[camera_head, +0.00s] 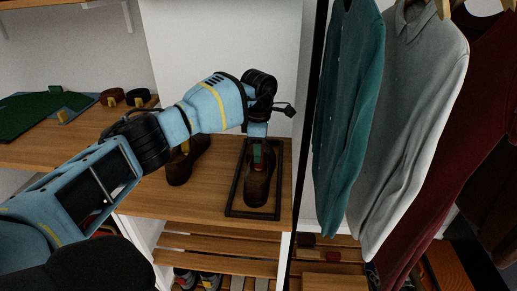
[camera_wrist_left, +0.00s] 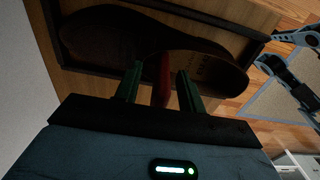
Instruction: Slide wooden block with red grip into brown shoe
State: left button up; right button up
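The brown shoe (camera_head: 257,190) stands inside a dark rectangular frame (camera_head: 233,203) on the wooden shelf top. It also fills the top of the left wrist view (camera_wrist_left: 110,32). My left gripper (camera_head: 257,152) is over the shoe's opening. In the left wrist view its two green fingers (camera_wrist_left: 160,84) stand apart, one on each side of the red grip (camera_wrist_left: 164,72), with a visible gap on both sides. The wooden block under the grip is mostly hidden, so I cannot tell how deep it sits in the shoe. My right gripper is not in view.
A second brown shoe (camera_head: 183,165) stands to the left, outside the frame. Hanging shirts (camera_head: 345,110) and a dark upright post (camera_head: 306,130) are close on the right. Rolled belts (camera_head: 137,97) and a green mat (camera_head: 35,112) lie at the left.

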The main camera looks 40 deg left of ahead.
pick_arm(q)
notch_tip(320, 180, up, 8)
jog(key=shift+f, duration=0.1)
dwell(0.4)
dwell(0.6)
